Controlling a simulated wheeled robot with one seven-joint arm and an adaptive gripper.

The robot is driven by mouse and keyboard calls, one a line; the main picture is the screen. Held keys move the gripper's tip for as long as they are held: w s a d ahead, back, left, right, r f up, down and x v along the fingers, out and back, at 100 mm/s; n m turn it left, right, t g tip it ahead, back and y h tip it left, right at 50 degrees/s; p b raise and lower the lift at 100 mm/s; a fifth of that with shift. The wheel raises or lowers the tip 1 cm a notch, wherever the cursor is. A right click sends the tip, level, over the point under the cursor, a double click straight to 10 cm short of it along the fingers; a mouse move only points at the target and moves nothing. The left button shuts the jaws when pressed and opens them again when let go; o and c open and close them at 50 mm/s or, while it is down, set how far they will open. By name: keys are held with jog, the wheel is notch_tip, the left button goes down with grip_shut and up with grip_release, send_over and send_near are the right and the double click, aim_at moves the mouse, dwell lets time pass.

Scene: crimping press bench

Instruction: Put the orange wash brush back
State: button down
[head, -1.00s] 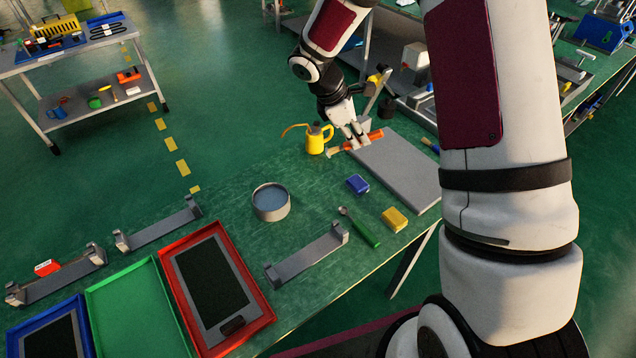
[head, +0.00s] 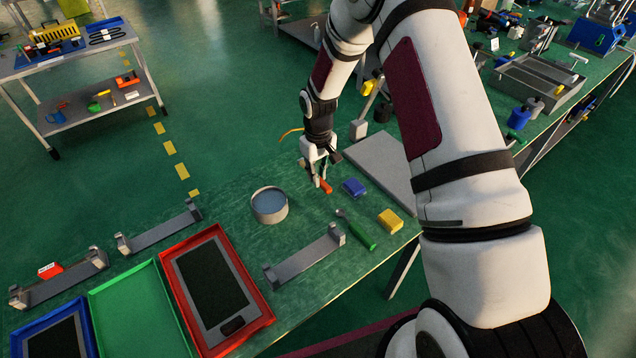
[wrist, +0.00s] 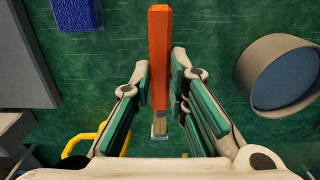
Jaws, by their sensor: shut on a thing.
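The orange wash brush shows its handle (head: 326,187) below my gripper (head: 318,178) in the head view. In the wrist view my gripper (wrist: 160,82) is shut on the orange handle (wrist: 159,50), with the pale bristle end (wrist: 160,122) toward the palm. The brush is over the green bench, between the round grey pot of water (head: 257,212) and the blue sponge (head: 354,187). In the head view my fingers cover part of the brush. Its exact height above the bench is hard to tell.
A grey bracket holder (head: 305,258) stands in front, with another (head: 160,228) at left. A green-handled tool (head: 358,232) and yellow sponge (head: 390,220) lie nearby. A grey board (head: 375,160) is at right. The yellow can, mostly hidden, shows its spout (head: 290,133). Trays (head: 268,312) fill the front left.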

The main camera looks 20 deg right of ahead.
jog(key=shift+f, duration=2)
jog(key=c, duration=1.6)
grip_release()
jog(key=shift+o, duration=0.2)
jog(key=shift+r, duration=0.15)
